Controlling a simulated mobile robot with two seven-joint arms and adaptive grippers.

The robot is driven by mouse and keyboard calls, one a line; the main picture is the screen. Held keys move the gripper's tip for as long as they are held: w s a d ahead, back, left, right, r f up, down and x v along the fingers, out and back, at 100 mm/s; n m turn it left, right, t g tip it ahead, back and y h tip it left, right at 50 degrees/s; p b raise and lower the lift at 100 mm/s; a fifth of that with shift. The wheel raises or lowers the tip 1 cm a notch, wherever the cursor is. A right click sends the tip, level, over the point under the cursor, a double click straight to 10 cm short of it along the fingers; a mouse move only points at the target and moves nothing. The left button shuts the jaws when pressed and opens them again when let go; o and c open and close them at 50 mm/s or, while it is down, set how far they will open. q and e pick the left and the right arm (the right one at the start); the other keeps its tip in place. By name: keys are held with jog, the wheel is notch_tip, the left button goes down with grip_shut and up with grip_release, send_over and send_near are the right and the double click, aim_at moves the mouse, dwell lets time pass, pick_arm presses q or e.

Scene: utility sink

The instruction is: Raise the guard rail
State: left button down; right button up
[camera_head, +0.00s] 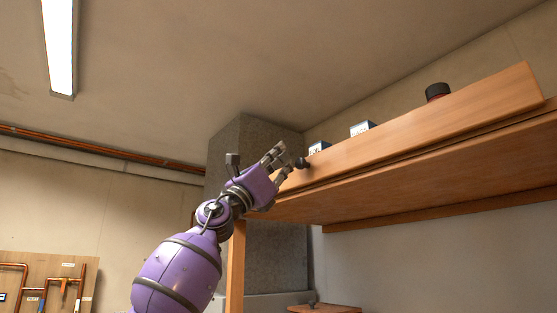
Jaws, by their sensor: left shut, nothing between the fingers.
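The guard rail (430,118) is a long wooden board along the front edge of the high wooden shelf (440,160). It stands above the shelf edge, with a thin dark line between the two. A round dark knob (301,163) is at the rail's left end. My left gripper (284,159) is at this end, with its fingers shut and empty. The fingertips are right beside the knob; I cannot tell whether they touch it. My gripper and wrist cover part of the rail's left end. My right gripper is not in view.
Behind the rail, two small boxes (362,129) and a dark-capped container (437,91) show only their tops. A grey concrete pillar (232,145) stands behind my left arm. A pipe board (50,283) is at the lower left. Open air lies left of the shelf.

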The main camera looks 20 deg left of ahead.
aim_at(306, 169)
pick_arm(q)
jog(key=shift+w+d+r+y+p, duration=0.1)
jog(key=shift+w+d+r, duration=0.05)
jog(key=shift+w, duration=0.45)
jog(key=shift+w+d+r+y+p, duration=0.1)
jog(key=shift+w, duration=0.45)
jog(key=shift+w+d+r+y+p, duration=0.1)
jog(key=shift+w+d+r, duration=0.05)
jog(key=shift+w, duration=0.45)
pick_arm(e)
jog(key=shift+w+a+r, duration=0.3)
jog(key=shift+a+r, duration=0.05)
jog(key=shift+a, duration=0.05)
pick_arm(q)
jog(key=shift+d, duration=0.1)
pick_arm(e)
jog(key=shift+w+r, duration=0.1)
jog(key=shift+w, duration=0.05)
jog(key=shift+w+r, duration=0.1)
